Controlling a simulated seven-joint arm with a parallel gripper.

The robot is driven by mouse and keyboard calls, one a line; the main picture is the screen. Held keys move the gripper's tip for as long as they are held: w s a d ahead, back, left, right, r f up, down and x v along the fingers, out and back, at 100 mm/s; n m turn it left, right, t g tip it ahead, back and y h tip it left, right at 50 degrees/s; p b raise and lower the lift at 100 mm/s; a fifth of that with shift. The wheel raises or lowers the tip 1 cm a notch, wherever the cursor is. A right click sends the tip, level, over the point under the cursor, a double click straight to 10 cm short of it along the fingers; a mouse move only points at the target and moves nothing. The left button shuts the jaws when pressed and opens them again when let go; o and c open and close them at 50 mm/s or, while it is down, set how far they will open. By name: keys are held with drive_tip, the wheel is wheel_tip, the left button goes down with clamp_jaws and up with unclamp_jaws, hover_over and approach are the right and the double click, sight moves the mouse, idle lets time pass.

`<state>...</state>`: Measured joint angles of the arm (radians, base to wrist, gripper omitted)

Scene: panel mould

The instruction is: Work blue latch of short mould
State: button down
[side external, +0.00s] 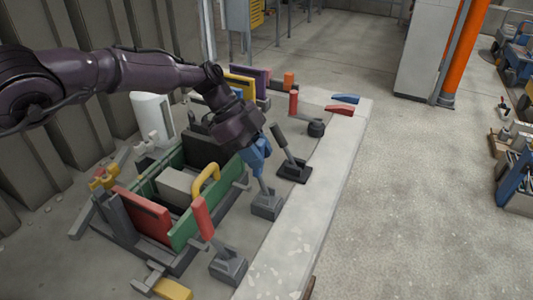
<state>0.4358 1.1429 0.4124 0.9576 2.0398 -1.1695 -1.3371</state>
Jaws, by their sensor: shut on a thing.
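My gripper (258,157) is at the front of the mould, pointing down, shut on the upper part of the blue latch (257,165). The latch is a lever that rises from a grey base block (267,206) and leans to the left toward the top. My gripper partly hides its upper end. The short mould is hard to tell by name; a mould with green side panels (196,222) and a red panel (144,214) stands left of the latch.
A red-handled lever (202,219) stands in front left of the blue latch, and a black lever (290,160) stands close to its right. A white cylinder (152,116) stands behind.

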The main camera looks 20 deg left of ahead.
drive_tip(key=shift+a+h, duration=0.3)
drive_tip(key=c, duration=0.9)
unclamp_jaws()
drive_tip(key=v, duration=1.3)
drive_tip(key=shift+d, duration=0.1)
